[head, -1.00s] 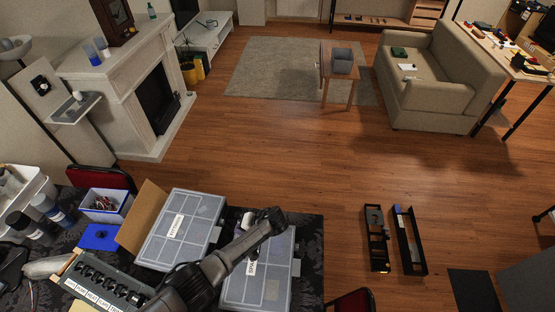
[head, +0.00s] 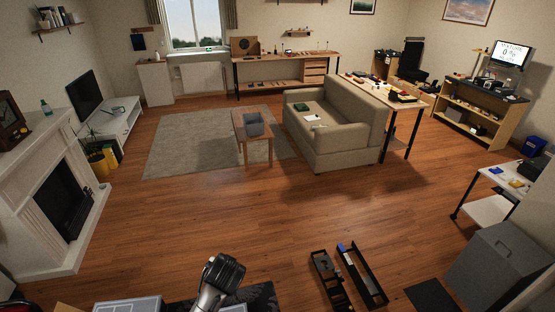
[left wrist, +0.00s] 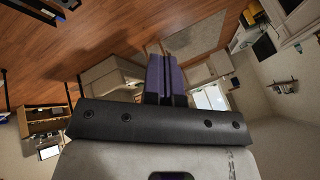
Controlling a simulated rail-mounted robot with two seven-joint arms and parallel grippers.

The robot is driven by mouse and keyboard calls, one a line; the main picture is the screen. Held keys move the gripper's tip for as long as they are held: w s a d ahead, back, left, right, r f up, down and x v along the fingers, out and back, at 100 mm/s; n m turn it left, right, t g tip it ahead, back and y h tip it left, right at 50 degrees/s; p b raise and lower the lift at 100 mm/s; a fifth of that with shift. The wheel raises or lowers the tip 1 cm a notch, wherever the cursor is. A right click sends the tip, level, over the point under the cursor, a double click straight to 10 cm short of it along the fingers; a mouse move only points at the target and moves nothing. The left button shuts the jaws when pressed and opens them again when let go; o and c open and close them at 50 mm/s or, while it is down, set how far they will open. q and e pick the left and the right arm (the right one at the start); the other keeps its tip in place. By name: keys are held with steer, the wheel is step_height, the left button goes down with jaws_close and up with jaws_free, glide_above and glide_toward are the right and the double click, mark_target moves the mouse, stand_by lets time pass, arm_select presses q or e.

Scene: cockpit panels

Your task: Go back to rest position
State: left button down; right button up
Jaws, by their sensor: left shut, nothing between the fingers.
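My left gripper (left wrist: 165,78) shows in the left wrist view, its two purple-padded fingers closed together with nothing between them. It points out over the room, clear of any surface. In the head view, a dark and grey part of my left arm (head: 220,275) stands at the bottom, above the near table; the fingers cannot be made out there. My right gripper is in neither view.
At the bottom of the head view is the near table's edge with a grey parts case (head: 128,304). Two long black trays (head: 364,274) lie on the floor. A grey cabinet (head: 497,265) stands at right. The wooden floor (head: 240,210) ahead is largely open, before a sofa (head: 345,145).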

arm_select(q)
steer(key=s+a+r+t+h+p, duration=0.1)
steer(key=s+r+t+h+p, duration=0.1)
steer(key=s+r, duration=0.45)
steer(key=s+r+t+h+p, duration=0.15)
steer(key=s+r, duration=0.25)
steer(key=s, duration=0.5)
steer(key=s+a+f+g+p, duration=0.1)
steer(key=s+f+g, duration=0.1)
steer(key=s, duration=0.6)
steer(key=s+a+f+n+g+p, duration=0.1)
steer(key=s+f, duration=0.3)
steer(key=s, duration=0.4)
steer(key=s+a+f+n+g+p, duration=0.1)
steer(key=s+a+f+g+p, duration=0.1)
steer(key=s, duration=0.6)
steer(key=shift+a+f+g+p, duration=0.3)
steer(key=shift+a+f+g, duration=0.1)
steer(key=shift+f, duration=0.1)
